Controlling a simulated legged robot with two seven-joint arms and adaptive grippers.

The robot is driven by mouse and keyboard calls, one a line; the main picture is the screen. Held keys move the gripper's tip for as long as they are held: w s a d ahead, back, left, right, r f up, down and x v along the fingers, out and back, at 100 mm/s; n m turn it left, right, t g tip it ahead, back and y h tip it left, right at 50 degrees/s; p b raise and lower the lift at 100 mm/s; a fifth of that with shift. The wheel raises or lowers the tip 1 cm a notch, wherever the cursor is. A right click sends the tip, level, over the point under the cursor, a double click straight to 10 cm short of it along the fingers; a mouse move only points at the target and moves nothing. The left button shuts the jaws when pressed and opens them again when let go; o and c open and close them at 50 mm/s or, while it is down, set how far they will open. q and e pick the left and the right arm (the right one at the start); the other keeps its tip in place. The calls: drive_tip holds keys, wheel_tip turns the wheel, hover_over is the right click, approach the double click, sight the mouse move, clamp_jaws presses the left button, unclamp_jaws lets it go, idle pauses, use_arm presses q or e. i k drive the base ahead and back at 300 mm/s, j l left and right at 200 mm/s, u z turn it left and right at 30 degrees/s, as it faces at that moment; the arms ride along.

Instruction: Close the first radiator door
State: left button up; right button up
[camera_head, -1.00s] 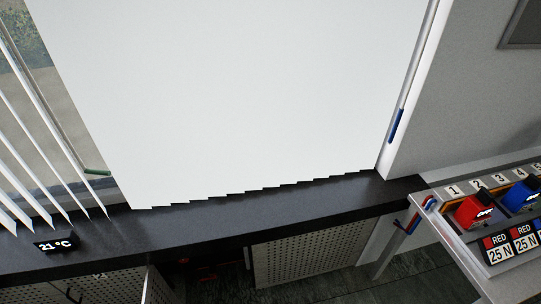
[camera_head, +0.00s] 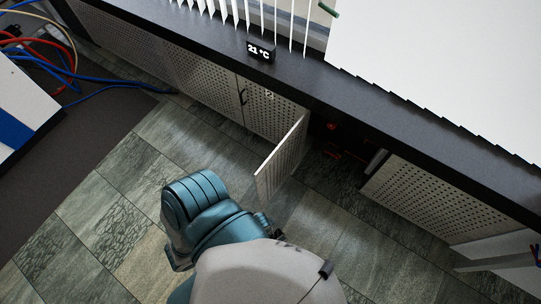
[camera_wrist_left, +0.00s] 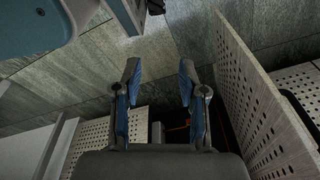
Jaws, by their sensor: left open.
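One perforated radiator door (camera_head: 283,160) stands swung open, jutting out over the floor from the cabinet under the black sill. The dark opening (camera_head: 330,140) beside it shows red parts inside. In the left wrist view, the open door (camera_wrist_left: 255,95) rises on the right, close beside my left gripper (camera_wrist_left: 159,75). That gripper is open, with nothing between its blue-padded fingers, and a gap appears between its right finger and the door. In the head view the gripper is not visible; my teal and grey arm links fill the bottom middle. My right gripper is not in view.
A closed door (camera_head: 262,108) marked 2 is left of the open one. Another perforated panel (camera_head: 425,195) is right of the opening. A 21 °C display (camera_head: 261,51) stands on the black sill (camera_head: 310,80). Cables (camera_head: 50,50) lie at far left. Tiled floor (camera_head: 90,220) is clear at left.

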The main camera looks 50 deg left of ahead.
sight(269, 178)
drive_tip(key=k+j+z, duration=0.1)
drive_tip(key=j, duration=0.3)
drive_tip(key=k+j, duration=0.3)
drive_tip(key=k+j+z, duration=0.15)
drive_tip(key=j, duration=0.35)
drive_tip(key=k+j+z, duration=0.1)
drive_tip(key=k+j, duration=0.2)
drive_tip(key=j+z, duration=0.1)
drive_tip(key=j, duration=0.6)
drive_tip(key=i+j, duration=0.1)
drive_tip(key=j, duration=0.6)
drive_tip(key=i+z, duration=0.05)
